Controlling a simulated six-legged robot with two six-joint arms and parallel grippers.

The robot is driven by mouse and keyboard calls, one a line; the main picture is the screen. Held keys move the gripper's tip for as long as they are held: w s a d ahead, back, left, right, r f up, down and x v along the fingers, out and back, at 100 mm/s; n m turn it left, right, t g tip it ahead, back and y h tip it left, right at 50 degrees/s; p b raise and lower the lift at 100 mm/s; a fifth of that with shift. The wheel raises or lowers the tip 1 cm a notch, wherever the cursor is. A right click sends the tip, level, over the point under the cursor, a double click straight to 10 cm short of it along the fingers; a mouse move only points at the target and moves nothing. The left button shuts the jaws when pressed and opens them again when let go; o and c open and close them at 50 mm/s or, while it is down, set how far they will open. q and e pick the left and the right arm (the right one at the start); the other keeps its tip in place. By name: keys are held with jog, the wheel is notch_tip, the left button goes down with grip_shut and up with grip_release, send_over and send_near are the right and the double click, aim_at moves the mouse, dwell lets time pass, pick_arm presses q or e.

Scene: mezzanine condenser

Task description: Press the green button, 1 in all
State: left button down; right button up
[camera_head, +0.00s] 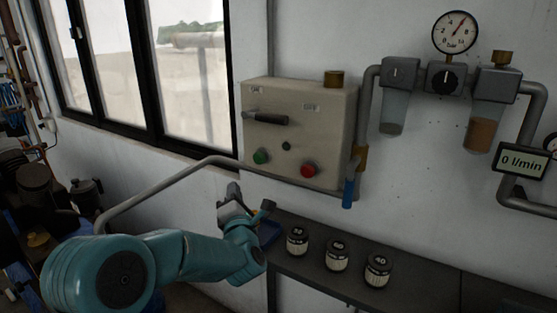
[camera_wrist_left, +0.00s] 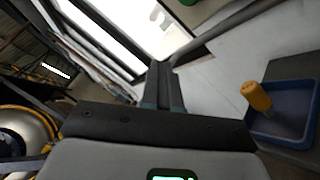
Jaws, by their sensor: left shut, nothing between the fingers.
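The green button (camera_head: 261,156) is on the lower left of a beige control box (camera_head: 330,120) on the wall. A red button (camera_head: 309,170) is to its right, with a small dark knob between them. My left gripper (camera_head: 233,190) is below and left of the green button, apart from it. In the left wrist view its fingers (camera_wrist_left: 161,85) are shut with nothing between them. A bit of green at the top edge there appears to be the green button (camera_wrist_left: 189,2). My right gripper is not in view.
A grey pipe (camera_head: 180,176) runs below the box, close to my left gripper. A dark shelf (camera_head: 310,275) holds several small jars (camera_head: 336,256). A blue tray (camera_wrist_left: 284,95) with a yellow-handled tool (camera_wrist_left: 257,97) is at the right. A blue-handled valve (camera_head: 348,192) hangs beside the box.

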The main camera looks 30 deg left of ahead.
aim_at(259, 158)
pick_arm(q)
jog(key=r, duration=0.2)
jog(key=s+r, duration=0.1)
jog(key=shift+a+r+n+y, duration=0.15)
jog(key=shift+a+n+y, duration=0.15)
jog(key=shift+s+r, duration=0.1)
jog(key=shift+s, duration=0.05)
jog(key=w+p, duration=0.4)
jog(key=w, duration=0.5)
jog(key=shift+d, duration=0.4)
